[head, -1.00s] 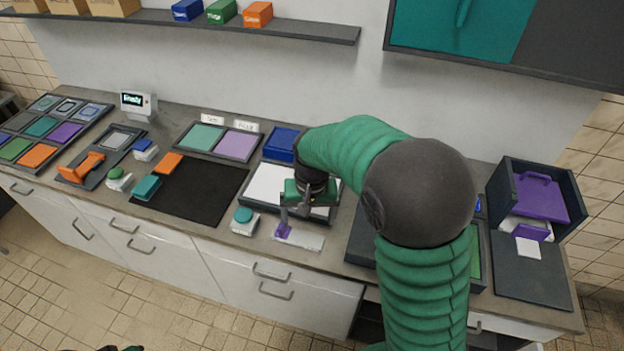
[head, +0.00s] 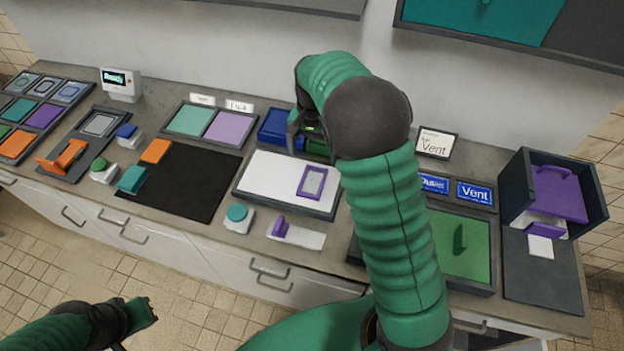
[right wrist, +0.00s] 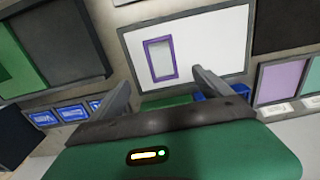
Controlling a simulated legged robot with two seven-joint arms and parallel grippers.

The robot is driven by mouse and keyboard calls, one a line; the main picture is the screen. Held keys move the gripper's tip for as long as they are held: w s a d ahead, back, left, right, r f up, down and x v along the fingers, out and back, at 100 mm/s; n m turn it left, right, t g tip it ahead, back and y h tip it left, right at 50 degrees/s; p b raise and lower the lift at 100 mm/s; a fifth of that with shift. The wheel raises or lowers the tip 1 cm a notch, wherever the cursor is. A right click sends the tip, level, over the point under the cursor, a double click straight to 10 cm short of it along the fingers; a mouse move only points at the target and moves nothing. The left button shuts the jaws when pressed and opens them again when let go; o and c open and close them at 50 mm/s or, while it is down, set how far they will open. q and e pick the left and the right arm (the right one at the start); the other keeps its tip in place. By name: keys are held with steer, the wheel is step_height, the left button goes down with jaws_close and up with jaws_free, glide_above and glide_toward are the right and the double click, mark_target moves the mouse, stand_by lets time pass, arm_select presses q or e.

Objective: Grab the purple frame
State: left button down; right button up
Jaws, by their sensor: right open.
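The purple frame (head: 311,196) is a small upright rectangle with a pale grey inside. It lies on the right part of the white board (head: 265,178) in a dark tray. It also shows in the right wrist view (right wrist: 175,60), beyond the fingers. My right gripper (head: 302,130) is open and empty over the tray's back edge, behind the frame; my arm partly hides it. Its two fingers (right wrist: 160,92) show apart in the right wrist view, with the frame ahead between them and not touched. My left gripper (head: 148,312) is low at the left, away from the counter.
A purple-handled block (head: 280,227) on a white plate and a teal button (head: 237,213) stand in front of the tray. A blue box (head: 275,127) is behind it. A black mat (head: 195,185) lies left; a green panel (head: 462,247) and dark open box (head: 590,190) are right.

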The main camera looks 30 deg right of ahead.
glide_above(312, 181)
step_height(312, 181, down, 7)
steer(key=shift+d+r, duration=0.1)
steer(key=shift+w+d+f+p, duration=0.1)
steer(key=shift+d+f+p, duration=0.05)
steer(key=shift+d+f, duration=0.3)
steer(key=shift+d+f+p, duration=0.15)
steer(key=shift+d+f, duration=0.05)
steer(key=shift+f, duration=0.35)
steer(key=f, duration=0.2)
steer(key=f+p, duration=0.1)
steer(key=f, duration=0.1)
steer(key=shift+a, duration=0.35)
steer(key=shift+a+f, duration=0.15)
steer(key=shift+a, duration=0.5)
steer(key=shift+c, duration=1.3)
steer(key=shift+d, duration=0.5)
steer(key=c, duration=0.7)
steer(key=shift+d, duration=0.1)
steer(key=c, duration=0.5)
arm_select(q)
steer(key=shift+w+d+r, duration=0.1)
steer(key=shift+w+r, duration=0.15)
steer(key=shift+r, duration=0.35)
arm_select(e)
steer(key=shift+a, duration=0.35)
steer(key=shift+c, duration=0.2)
